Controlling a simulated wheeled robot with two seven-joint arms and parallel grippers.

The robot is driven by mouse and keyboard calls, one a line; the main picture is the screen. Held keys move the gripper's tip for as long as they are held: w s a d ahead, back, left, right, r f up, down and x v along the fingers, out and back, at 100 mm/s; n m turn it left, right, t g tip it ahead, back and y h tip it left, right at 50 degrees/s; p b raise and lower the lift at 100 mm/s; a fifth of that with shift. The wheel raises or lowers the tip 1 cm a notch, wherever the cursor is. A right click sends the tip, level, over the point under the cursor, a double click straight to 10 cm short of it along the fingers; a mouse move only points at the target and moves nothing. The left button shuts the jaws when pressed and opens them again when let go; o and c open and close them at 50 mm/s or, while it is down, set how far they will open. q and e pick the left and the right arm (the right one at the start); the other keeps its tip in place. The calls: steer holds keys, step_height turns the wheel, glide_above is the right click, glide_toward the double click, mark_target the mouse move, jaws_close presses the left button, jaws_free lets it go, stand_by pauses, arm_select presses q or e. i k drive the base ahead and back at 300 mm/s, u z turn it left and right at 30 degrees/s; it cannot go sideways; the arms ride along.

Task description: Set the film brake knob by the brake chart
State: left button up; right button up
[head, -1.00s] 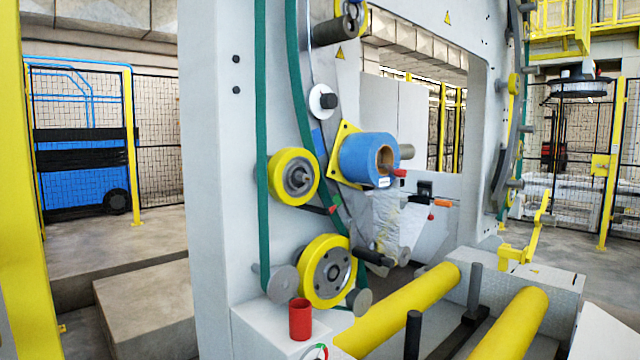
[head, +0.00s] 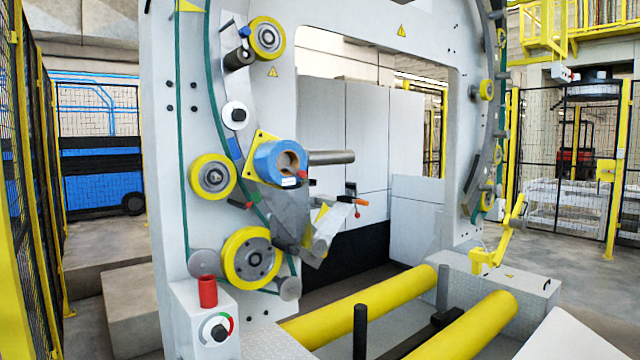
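A round dial with a dark knob (head: 217,331) is on the front of a white box at the lower left of the head view. A green and red arc runs around its edge. I take it for the film brake knob; its exact setting is too small to read. A second dark knob on a white disc (head: 237,115) is higher on the machine's ring. I cannot make out a brake chart. Neither of my grippers is in view.
A red cup-like cylinder (head: 207,291) stands on the white box. A blue film roll (head: 279,162) and yellow wheels (head: 251,257) are mounted on the machine frame. Two yellow rollers (head: 375,304) lie low in front. A black mesh fence (head: 30,200) stands at the left.

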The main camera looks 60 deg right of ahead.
mark_target(237, 115)
steer(key=z, duration=1.8)
steer(key=i, duration=0.5)
steer(key=u, duration=2.8)
